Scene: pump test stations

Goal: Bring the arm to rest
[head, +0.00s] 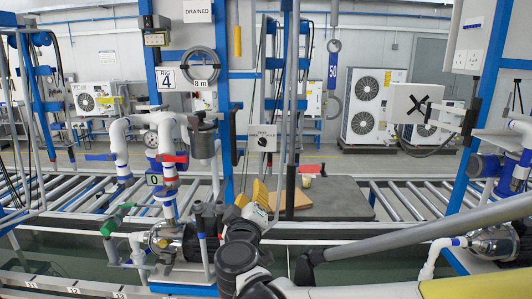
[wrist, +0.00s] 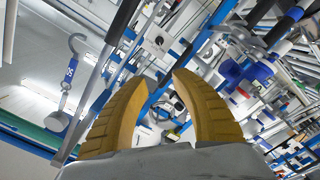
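My gripper (head: 258,190) shows its yellow fingers in the head view, raised in front of the pump station and near the left side of the dark mat (head: 345,203). My arm rises from the bottom middle of that view. In the wrist view, my gripper (wrist: 159,76) has its two ribbed yellow fingers apart, with an open gap and nothing held between them. The wrist camera looks at a tilted view of the room, with a hanging hook scale (wrist: 70,72) at the left.
A pump (head: 172,241) with white piping and a pressure gauge (head: 151,139) stands left of my arm. A blue post (head: 226,130) and thin upright rods stand close behind my gripper. Roller conveyors (head: 403,200) run behind. Another pump (head: 495,243) is at the right.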

